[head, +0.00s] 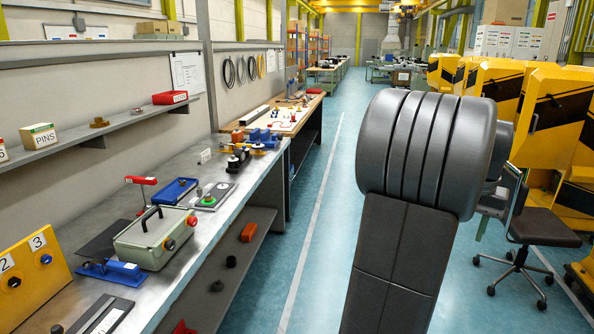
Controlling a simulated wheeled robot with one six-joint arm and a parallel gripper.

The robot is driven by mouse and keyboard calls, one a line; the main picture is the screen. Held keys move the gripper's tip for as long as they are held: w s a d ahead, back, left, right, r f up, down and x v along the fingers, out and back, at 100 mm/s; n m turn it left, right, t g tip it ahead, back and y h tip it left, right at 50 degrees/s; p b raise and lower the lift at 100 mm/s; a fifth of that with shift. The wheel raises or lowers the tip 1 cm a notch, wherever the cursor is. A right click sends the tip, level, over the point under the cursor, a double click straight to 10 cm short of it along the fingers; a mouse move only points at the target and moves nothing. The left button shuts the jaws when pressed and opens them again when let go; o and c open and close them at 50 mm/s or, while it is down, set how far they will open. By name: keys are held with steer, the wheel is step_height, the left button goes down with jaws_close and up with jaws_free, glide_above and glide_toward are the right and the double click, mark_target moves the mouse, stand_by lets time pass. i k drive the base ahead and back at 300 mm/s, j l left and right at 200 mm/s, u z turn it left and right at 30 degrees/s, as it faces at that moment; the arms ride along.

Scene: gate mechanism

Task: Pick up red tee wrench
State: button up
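A red tee-shaped handle (141,180), which looks like the red tee wrench, stands upright on the left workbench (215,222). Its red crossbar has a small pale mark, and a thin dark stem runs down from it. It is behind the grey-green box with a black handle (155,238) and left of a blue tray (174,191). The foot of its stem is hard to make out. My gripper is not in view; only a large dark part of my own arm shows at centre right.
A yellow panel numbered 2 and 3 (35,272), a blue fixture (112,270) and a plate with a green button (208,198) are on the bench. A shelf (100,130) runs above it. The blue floor (318,215) alongside is clear. A chair (540,225) stands right.

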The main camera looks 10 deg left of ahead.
mark_target(143, 181)
steer(key=i+l+u, duration=0.1)
steer(key=i+u, duration=0.3)
steer(key=i, duration=0.15)
steer(key=i+l+u, duration=0.2)
steer(key=i+u, duration=0.2)
steer(key=i+l+u, duration=0.5)
steer(key=i+u, duration=0.15)
steer(key=u, duration=0.25)
steer(key=i+l+u, duration=0.15)
steer(key=u, duration=0.3)
steer(key=i+l+u, duration=0.25)
steer(key=u, duration=0.25)
steer(key=i+l+u, duration=0.15)
steer(key=l+u, duration=0.3)
steer(key=i+l+u, duration=0.2)
steer(key=u, duration=0.2)
steer(key=i+l+u, duration=0.2)
steer(key=l+u, duration=0.15)
steer(key=l, duration=0.15)
